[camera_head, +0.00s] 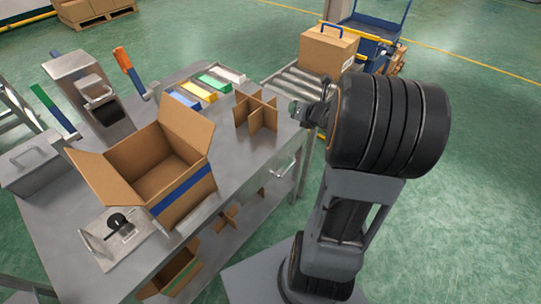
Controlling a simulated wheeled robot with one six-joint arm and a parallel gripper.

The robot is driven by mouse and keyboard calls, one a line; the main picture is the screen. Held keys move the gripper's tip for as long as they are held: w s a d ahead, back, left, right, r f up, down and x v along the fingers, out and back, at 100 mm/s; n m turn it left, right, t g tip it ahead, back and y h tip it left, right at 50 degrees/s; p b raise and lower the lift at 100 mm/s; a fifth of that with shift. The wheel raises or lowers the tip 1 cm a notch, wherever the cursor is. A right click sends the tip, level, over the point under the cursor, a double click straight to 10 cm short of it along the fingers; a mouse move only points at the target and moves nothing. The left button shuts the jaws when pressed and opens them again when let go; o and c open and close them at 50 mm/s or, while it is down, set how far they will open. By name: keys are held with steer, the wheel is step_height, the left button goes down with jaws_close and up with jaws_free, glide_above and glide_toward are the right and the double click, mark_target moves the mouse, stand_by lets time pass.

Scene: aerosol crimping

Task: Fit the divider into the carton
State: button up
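The carton (184,193) is an open brown box with a blue stripe, its flaps spread outward. It stands on the metal table and looks empty inside. The divider (262,112) is a brown cardboard cross of interlocked panels. It stands upright on the table, behind and to the right of the carton. My gripper (298,109) is at the end of my arm, just right of the divider. It is small and partly hidden by my arm, so I cannot tell whether it is open or shut, or whether it touches the divider.
Several coloured small boxes (205,90) lie behind the carton. A metal crimping device (95,95) stands at the back left, and a plate with a black knob (117,222) at the front left. A closed carton (327,50) sits on a roller conveyor (292,83). Another divider (229,216) lies on the lower shelf.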

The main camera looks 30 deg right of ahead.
steer(key=s+a+m+g+h, duration=0.1)
steer(key=s+a+m+g, duration=0.2)
steer(key=m, duration=0.9)
steer(key=s+a+r+m+g+h, duration=0.1)
steer(key=s+a+m, duration=0.4)
steer(key=m, duration=0.7)
steer(key=shift+a+r+g+h, duration=0.25)
steer(key=shift+a+g+h, duration=0.55)
steer(key=shift+a+g, duration=0.3)
steer(key=shift+o, duration=0.5)
steer(key=s+a+f+m+g+y, duration=0.1)
steer(key=s+a+m+g+y, duration=0.2)
steer(key=s+a+m, duration=0.4)
steer(key=shift+s+a+m+g, duration=0.3)
steer(key=shift+s+a, duration=0.25)
steer(key=shift+a, duration=0.5)
steer(key=shift+s+a+f, duration=0.1)
steer(key=shift+a, duration=0.1)
